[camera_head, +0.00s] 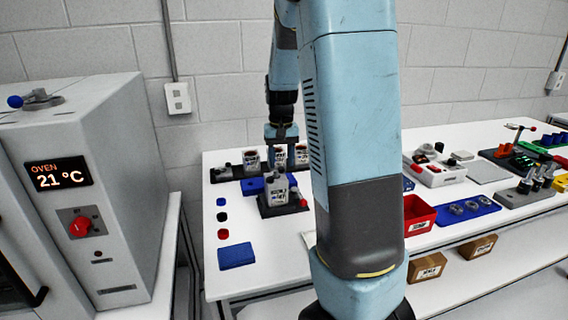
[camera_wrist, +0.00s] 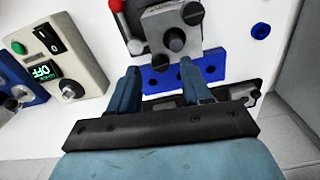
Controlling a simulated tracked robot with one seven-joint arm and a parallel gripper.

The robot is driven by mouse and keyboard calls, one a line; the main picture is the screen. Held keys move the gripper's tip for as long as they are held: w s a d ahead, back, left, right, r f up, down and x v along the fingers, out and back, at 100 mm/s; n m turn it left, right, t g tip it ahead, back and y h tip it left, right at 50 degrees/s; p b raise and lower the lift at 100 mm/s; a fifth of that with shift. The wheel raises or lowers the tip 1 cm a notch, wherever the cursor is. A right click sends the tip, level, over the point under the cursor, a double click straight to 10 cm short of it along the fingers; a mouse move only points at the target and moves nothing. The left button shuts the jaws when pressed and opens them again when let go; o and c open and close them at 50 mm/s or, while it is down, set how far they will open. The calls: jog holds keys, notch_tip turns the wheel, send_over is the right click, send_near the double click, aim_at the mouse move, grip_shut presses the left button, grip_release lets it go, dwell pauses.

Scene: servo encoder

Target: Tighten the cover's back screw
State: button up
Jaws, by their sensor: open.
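The servo unit (camera_head: 277,186) stands on a dark base on the white table, with a grey cover and a red knob beside it. I cannot tell which is the back screw. My gripper (camera_wrist: 160,66) is open and empty, above and behind the unit, its fingers apart over a blue block with holes (camera_wrist: 212,66). My gripper (camera_head: 281,156) is partly hidden in the head view.
Several similar units (camera_head: 251,160) stand in a dark rack behind. Small discs (camera_head: 222,216) and a blue pad (camera_head: 237,256) lie front left. An oven (camera_head: 90,190) stands left.

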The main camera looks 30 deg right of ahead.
jog(key=shift+f, duration=0.85)
grip_shut()
